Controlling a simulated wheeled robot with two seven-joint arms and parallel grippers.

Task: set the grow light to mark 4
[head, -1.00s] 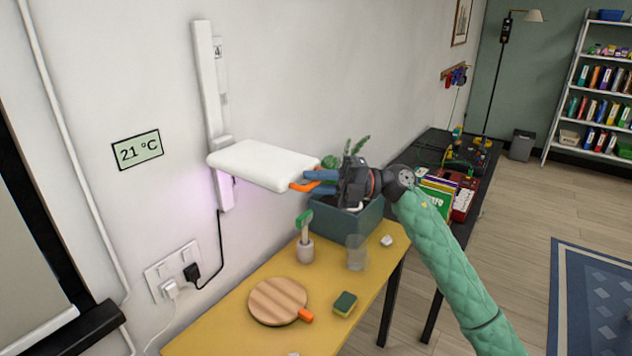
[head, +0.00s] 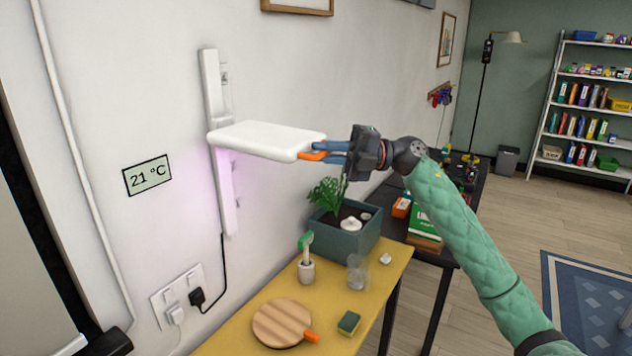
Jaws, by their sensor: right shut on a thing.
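The grow light is a white flat panel (head: 262,138) on a white upright wall rail (head: 211,90), with a pinkish glow on the wall below it. The panel sits partway up the rail, with some rail showing above and below. The marks beside the rail are too small to read. My right gripper (head: 318,152) is shut on the orange handle (head: 312,156) at the panel's right front corner. My left gripper is not in view.
Below is a yellow table (head: 240,325) with a teal planter (head: 345,240), a glass (head: 357,272), a round wooden board (head: 282,322) and a sponge (head: 349,322). A black cord runs to a wall socket (head: 178,297). Open air surrounds the panel's front.

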